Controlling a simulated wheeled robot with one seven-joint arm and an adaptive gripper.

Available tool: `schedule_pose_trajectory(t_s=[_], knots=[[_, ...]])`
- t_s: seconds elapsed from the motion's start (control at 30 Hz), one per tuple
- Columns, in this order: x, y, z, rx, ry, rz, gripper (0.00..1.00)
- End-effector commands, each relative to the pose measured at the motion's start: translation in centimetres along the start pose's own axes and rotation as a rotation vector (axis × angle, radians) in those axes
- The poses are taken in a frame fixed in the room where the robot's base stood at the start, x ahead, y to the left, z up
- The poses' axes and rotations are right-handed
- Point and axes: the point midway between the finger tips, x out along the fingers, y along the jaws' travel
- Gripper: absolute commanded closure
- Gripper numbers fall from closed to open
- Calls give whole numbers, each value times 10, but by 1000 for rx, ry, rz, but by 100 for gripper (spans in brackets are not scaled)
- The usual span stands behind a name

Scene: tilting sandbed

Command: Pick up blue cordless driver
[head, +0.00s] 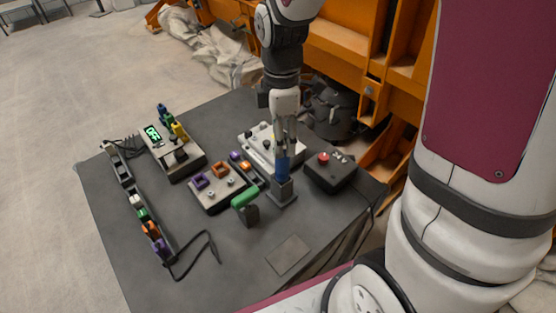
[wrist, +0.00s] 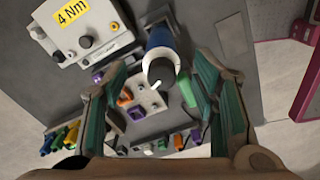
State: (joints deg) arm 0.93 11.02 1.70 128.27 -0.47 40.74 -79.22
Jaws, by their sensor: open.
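The blue cordless driver (head: 282,167) stands upright in a dark holder (head: 282,193) near the middle right of the table in the head view. In the wrist view the driver (wrist: 160,45) shows its blue body and a dark round end, between and beyond my fingers. My gripper (head: 285,135) is above the driver, pointing down, and its fingertips look close to the driver's top. My gripper is open in the wrist view (wrist: 163,88), with one finger on each side of the driver. I cannot tell whether either finger touches it.
A green-handled tool (head: 245,199) stands just left of the holder. A dark box with a red button (head: 330,172) is close on the right. A light grey control box (head: 258,145) marked 4 Nm lies behind. A power strip (head: 140,205) runs along the left edge. The front table is mostly clear.

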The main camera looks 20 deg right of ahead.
Motion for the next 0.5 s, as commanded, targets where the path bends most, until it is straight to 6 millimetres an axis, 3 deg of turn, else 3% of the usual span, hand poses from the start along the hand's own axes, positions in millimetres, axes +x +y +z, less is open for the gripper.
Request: schedule_pose_trajectory(t_s=[0.17,0.5], knots=[[11,-1,1,0,0,-1,46],[54,-1,4,0,0,-2,46]])
